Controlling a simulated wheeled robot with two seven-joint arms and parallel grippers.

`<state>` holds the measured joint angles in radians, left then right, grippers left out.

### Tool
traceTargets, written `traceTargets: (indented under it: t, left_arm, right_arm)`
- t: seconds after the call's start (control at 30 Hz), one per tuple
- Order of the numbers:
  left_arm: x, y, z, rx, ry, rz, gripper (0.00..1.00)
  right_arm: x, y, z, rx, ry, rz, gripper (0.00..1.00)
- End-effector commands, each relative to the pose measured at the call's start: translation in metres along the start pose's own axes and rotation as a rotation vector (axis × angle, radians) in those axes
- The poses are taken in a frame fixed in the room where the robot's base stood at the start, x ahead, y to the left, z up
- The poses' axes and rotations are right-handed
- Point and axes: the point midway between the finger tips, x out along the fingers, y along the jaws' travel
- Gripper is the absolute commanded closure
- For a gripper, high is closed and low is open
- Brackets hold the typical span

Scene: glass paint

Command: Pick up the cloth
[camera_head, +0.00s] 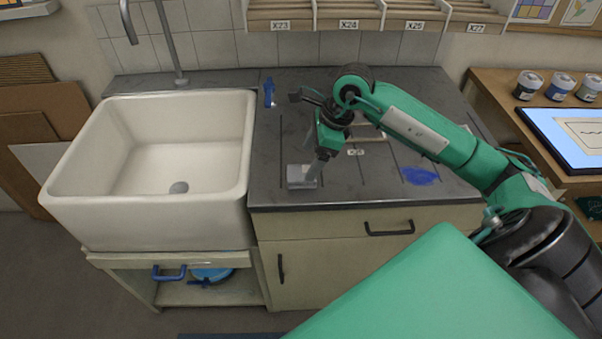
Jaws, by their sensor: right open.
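A small light-grey flat piece, which looks like the cloth (296,178), lies near the front left edge of the dark worktop, just right of the sink. My right gripper (317,172) points down at it from above and is open. Its fingertips are at the right side of the grey piece and hide part of it. I cannot tell whether they touch it. My left gripper is not in view.
A blue patch (420,176) marks the dark worktop (365,190) on the right. A blue item (269,92) stands at the back left. The white sink (150,150) has a raised rim beside the worktop. Shelves (345,14) hang above.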

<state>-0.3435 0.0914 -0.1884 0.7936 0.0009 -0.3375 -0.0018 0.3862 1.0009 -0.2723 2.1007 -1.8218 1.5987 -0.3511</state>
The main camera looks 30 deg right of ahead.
Motion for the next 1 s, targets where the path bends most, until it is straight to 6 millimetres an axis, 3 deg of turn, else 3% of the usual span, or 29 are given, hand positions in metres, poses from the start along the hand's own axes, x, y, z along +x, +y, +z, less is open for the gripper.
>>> traceTargets:
  t: [0.1, 0.23, 0.43, 0.7, 0.73, 0.97, 1.0]
  left_arm:
    - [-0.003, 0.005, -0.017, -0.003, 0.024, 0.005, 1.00]
    - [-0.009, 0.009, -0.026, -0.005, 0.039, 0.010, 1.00]
    - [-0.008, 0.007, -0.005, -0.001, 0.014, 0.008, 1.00]
    - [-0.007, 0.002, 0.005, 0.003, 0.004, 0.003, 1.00]
    - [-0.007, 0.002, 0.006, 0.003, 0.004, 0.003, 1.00]
    - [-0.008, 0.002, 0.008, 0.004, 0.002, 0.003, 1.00]
    - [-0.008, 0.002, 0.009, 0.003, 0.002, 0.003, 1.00]
  right_arm:
    - [0.007, 0.000, 0.000, 0.001, -0.001, 0.004, 0.20]
    - [0.024, 0.000, -0.002, 0.003, -0.001, 0.006, 0.20]
    - [0.050, -0.001, -0.004, 0.001, -0.001, 0.003, 0.20]
    - [0.054, -0.002, -0.004, 0.000, 0.000, 0.000, 0.20]
    - [0.054, -0.002, -0.004, 0.000, 0.000, 0.000, 0.22]
    - [0.054, -0.002, -0.004, 0.000, 0.000, 0.000, 0.67]
    - [0.054, -0.002, -0.004, 0.000, 0.000, 0.000, 0.68]
